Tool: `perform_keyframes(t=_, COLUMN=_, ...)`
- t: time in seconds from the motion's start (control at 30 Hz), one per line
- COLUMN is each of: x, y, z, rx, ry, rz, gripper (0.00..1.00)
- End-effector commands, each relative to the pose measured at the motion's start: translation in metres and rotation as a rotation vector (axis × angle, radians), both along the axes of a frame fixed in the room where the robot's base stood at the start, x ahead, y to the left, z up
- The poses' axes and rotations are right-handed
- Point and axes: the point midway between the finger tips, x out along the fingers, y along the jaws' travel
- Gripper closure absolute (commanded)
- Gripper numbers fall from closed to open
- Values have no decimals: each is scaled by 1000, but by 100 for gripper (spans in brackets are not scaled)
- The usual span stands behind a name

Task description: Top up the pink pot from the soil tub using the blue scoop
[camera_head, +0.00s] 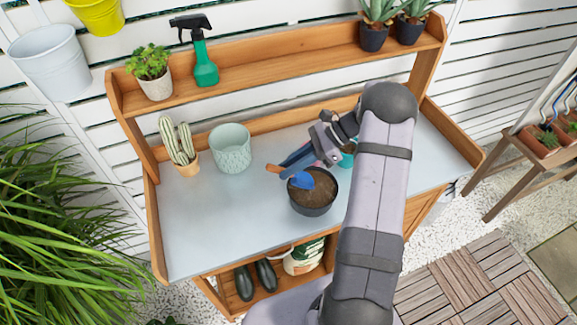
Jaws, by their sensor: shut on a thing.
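The soil tub (312,209) is a dark round container with brown soil in it, near the front middle of the bench. The blue scoop (302,180) has its head over or in the left part of the tub; I cannot tell how deep it sits. My gripper (316,160) is just behind the tub and shut on the scoop, whose handle is mostly hidden. No pink pot shows; my arm covers part of the bench on the right.
A pale green pot (230,150) and a potted cactus (181,145) stand at the back left. An orange-ended tool (274,168) lies left of my gripper. A teal item (347,160) is partly behind my arm. The bench's (210,225) front left is clear.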

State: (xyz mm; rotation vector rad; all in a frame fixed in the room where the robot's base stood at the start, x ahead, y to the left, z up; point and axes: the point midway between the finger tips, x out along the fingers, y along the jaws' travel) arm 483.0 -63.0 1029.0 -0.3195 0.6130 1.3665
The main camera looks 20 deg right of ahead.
Motion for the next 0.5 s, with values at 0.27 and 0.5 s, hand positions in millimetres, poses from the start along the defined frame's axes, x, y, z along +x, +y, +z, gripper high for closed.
perform_keyframes(t=0.27, x=0, y=-1, z=-18, rx=9, ry=-3, rz=-1, gripper=100)
perform_keyframes(t=0.5, x=-1, y=-6, z=-28, rx=4, ry=-1, rz=-1, gripper=100)
